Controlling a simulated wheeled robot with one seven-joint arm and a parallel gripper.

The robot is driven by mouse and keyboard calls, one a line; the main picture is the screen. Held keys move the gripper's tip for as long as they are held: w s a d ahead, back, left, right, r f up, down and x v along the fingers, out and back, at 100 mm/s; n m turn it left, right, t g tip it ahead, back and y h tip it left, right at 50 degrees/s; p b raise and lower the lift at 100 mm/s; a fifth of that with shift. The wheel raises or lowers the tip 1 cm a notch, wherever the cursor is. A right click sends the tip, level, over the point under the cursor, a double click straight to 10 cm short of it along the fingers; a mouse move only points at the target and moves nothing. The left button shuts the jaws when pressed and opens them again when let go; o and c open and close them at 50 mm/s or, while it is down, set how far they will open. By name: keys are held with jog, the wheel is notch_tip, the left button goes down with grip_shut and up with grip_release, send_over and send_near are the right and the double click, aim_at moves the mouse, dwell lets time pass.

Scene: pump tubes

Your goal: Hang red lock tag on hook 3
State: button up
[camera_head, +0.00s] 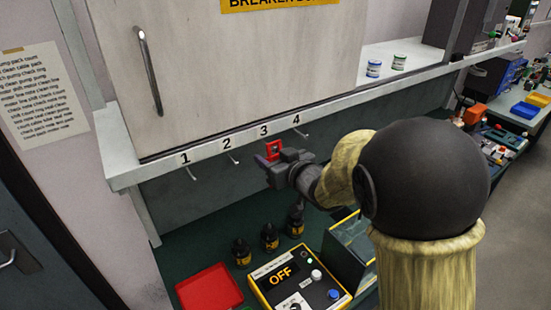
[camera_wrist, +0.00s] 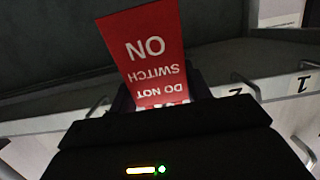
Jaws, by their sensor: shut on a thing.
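The red lock tag (camera_head: 273,149) is at the tip of my gripper (camera_head: 283,160), just under the shelf edge below the number 3 (camera_head: 263,131). My gripper is shut on the tag. In the wrist view the tag (camera_wrist: 147,48) sticks out beyond the jaws, its white "DO NOT SWITCH ON" text upside down. Hook 3 is not clear in the head view, where tag and gripper cover that area. I cannot tell whether the tag touches it. Hook 1 (camera_head: 191,173), hook 2 (camera_head: 233,158) and hook 4 (camera_head: 301,134) show empty.
A shelf edge (camera_head: 220,145) carries the numbers, with a pale cabinet door (camera_head: 230,65) above. Below stand a control box reading OFF (camera_head: 281,276), several dark bottles (camera_head: 270,237) and a red tray (camera_head: 209,288). Two small jars (camera_head: 374,68) stand on the shelf at right.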

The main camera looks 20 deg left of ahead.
jog(key=shift+w+a, duration=0.3)
jog(key=shift+w+a+f+b, duration=0.5)
jog(key=shift+a+f+b, duration=0.05)
jog(key=shift+f+b, duration=0.1)
jog(key=o, duration=1)
jog(key=shift+o, duration=0.2)
jog(key=shift+s, duration=0.1)
jog(key=b+v, duration=0.4)
jog(key=v, duration=1.3)
jog(key=shift+d+b, duration=0.15)
jog(key=shift+b, duration=0.25)
